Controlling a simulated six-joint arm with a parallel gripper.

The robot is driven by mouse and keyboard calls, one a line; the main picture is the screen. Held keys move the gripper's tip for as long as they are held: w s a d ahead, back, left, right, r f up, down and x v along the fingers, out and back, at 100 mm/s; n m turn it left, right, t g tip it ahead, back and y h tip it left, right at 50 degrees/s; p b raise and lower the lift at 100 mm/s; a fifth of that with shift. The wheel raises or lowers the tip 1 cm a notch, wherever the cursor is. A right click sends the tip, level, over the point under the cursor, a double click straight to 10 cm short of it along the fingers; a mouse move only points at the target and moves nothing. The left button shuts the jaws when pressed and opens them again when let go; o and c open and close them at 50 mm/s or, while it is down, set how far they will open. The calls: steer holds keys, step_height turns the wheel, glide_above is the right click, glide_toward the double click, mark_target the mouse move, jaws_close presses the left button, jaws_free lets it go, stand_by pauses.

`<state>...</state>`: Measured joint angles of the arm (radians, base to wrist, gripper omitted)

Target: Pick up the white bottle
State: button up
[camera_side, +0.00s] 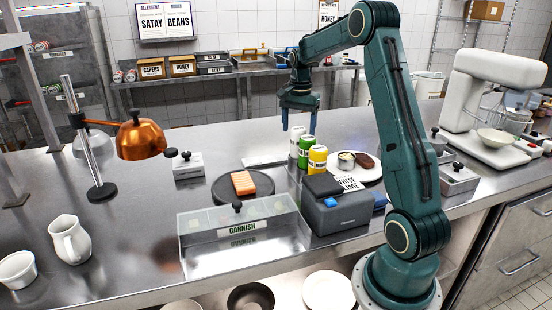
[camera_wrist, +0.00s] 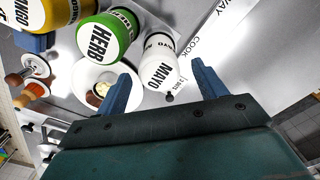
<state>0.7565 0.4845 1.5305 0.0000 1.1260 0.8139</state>
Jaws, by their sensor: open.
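The white bottle (camera_side: 297,141) stands upright at the back of a row of three bottles on the steel counter. In the wrist view the white bottle (camera_wrist: 160,64), labelled MAYO, appears between my fingers, apart from both. My gripper (camera_side: 299,130) is open and empty, pointing down by the bottle's top in the side view; it also shows in the wrist view (camera_wrist: 163,72). I cannot tell whether the fingertips are level with the bottle or still above it.
A green bottle (camera_side: 305,152) labelled HERB and a yellow bottle (camera_side: 317,160) stand close beside the white one. A plate (camera_side: 372,171) with food is to their right. A grey box (camera_side: 339,214) and a clear GARNISH case (camera_side: 245,235) stand in front. The counter at back left is clear.

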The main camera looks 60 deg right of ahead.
mark_target(298, 140)
steer(key=shift+a+f, duration=0.1)
steer(key=shift+f, duration=2.5)
steer(key=c, duration=0.8)
